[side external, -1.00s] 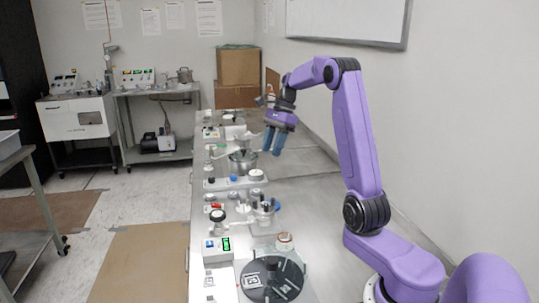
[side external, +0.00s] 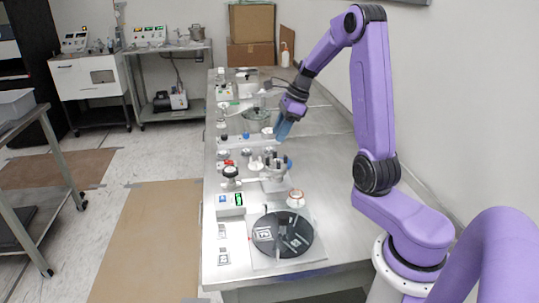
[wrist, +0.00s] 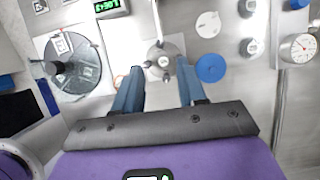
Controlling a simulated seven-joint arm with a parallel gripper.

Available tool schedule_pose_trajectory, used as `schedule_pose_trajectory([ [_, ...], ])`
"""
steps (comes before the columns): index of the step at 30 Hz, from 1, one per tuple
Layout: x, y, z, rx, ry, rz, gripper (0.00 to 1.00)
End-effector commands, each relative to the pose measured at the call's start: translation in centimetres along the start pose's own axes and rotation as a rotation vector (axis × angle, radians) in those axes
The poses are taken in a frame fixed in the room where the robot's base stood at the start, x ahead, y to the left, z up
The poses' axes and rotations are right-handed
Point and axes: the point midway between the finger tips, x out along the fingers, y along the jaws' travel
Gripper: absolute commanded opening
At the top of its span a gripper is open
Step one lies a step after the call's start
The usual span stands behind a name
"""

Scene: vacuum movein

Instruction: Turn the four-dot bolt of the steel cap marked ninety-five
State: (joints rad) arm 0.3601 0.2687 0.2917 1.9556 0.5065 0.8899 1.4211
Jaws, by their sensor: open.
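A round steel piece (wrist: 160,64) with a mark on its top sits in the middle of the wrist view, ahead of my gripper. It appears to be the steel cap on the small fitting (side external: 275,168) in the side view. Its number and the dots on its bolts are too small to read. My gripper (wrist: 160,76) is open, its two blue fingers apart with the steel piece showing between and beyond their tips. In the side view my gripper (side external: 283,130) is tilted downward above the bench, beyond the fitting and holding nothing.
A black round plate (side external: 284,244) with printed markers lies at the near end of the bench (side external: 335,235). A blue disc (wrist: 211,68) and a white disc (wrist: 208,24) lie right of the steel piece. A green-lit display (side external: 239,199) and a dial gauge (wrist: 303,47) are nearby.

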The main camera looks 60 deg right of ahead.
Motion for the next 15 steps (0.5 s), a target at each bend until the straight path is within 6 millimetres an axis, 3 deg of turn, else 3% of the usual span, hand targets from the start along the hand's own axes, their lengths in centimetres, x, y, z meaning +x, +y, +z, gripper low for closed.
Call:
schedule_pose_trajectory([
  [9, 6.0, 0.1, 0.0, -0.001, 0.001, 0.006, 0.41],
  [15, 8.3, 0.1, 0.0, 0.000, 0.000, 0.003, 0.41],
])
